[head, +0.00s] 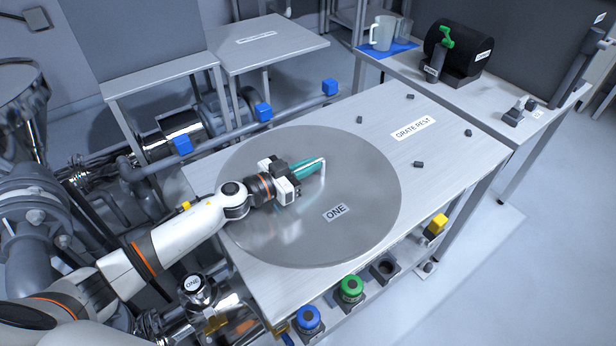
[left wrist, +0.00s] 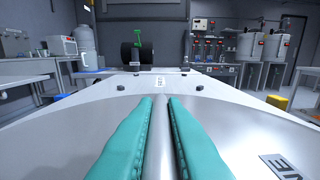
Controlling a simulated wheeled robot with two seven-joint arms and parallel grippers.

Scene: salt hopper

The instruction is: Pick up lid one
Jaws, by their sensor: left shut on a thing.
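Lid one (head: 360,215) is a large round steel disc with an "ONE" label. It lies flat over the left part of the steel table, and I cannot tell whether it touches the top. My left gripper (head: 309,168), with teal fingers, is shut on the lid's bar handle (head: 323,165) near the disc's middle. In the left wrist view the fingers (left wrist: 160,115) lie on both sides of the steel bar (left wrist: 159,150), and lid one (left wrist: 240,130) spreads out below. The right gripper is not in view.
The table (head: 450,155) has a "GRATE REST" label (head: 414,128) and several small dark pegs. A pipe (head: 220,142) with blue blocks runs behind. A bench with a jug (head: 383,33) and a black drum (head: 460,48) stands at the back right.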

